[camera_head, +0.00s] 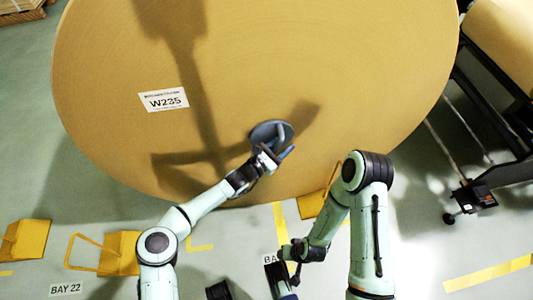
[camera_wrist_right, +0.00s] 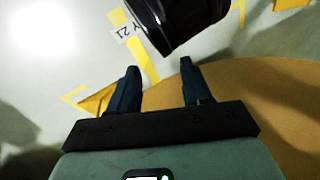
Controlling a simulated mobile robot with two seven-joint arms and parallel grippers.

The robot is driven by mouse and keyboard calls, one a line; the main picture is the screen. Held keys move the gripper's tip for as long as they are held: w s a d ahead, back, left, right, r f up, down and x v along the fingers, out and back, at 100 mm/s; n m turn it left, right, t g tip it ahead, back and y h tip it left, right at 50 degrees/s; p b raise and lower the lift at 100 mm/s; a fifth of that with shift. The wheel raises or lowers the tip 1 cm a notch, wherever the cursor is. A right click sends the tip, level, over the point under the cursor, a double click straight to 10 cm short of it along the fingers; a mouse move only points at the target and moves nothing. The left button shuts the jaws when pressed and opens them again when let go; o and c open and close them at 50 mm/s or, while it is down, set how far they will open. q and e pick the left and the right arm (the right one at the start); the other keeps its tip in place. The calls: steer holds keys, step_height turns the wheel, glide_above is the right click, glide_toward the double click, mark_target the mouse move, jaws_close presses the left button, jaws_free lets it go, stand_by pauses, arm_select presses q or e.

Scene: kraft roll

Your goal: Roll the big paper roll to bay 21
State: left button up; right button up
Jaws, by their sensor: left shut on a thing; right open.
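The big paper roll (camera_head: 330,60) stands on edge and its brown round face, labelled W235 (camera_head: 164,99), fills the upper head view. A grey round piece with a handle (camera_head: 268,131) sits low on that face. My left gripper (camera_head: 277,152) is shut on its handle. My right gripper (camera_head: 283,285) is low in the head view, apart from the roll. In the right wrist view its fingers (camera_wrist_right: 155,68) are open and empty, with the roll (camera_wrist_right: 245,115) beside them. The bay 21 floor label (camera_wrist_right: 125,30) shows partly there; its last characters read "Y 21".
A BAY 22 label (camera_head: 65,289) lies on the floor at lower left. Yellow wedge blocks stand at left (camera_head: 32,241), left of centre (camera_head: 122,250) and under the roll's lower edge (camera_head: 311,204). A black frame (camera_head: 495,110) with another roll (camera_head: 505,45) stands at right.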

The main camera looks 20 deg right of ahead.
arm_select(q)
steer(key=p+v, duration=0.1)
steer(key=v, duration=0.1)
steer(key=p+v, duration=0.1)
steer(key=v, duration=0.1)
steer(key=shift+s+r, duration=0.1)
steer(key=shift+s, duration=0.25)
steer(key=p, duration=0.2)
glide_toward(275, 153)
steer(key=shift+w+a+r, duration=0.15)
steer(key=shift+a+r, duration=0.1)
steer(key=shift+r, duration=0.2)
arm_select(e)
steer(key=s+a+r+g+y, duration=0.1)
steer(key=s+a+r+g, duration=0.1)
steer(key=s+r, duration=0.3)
steer(key=shift+s+a+r+n, duration=0.3)
steer(key=shift+s+a, duration=0.35)
steer(key=shift+s, duration=0.4)
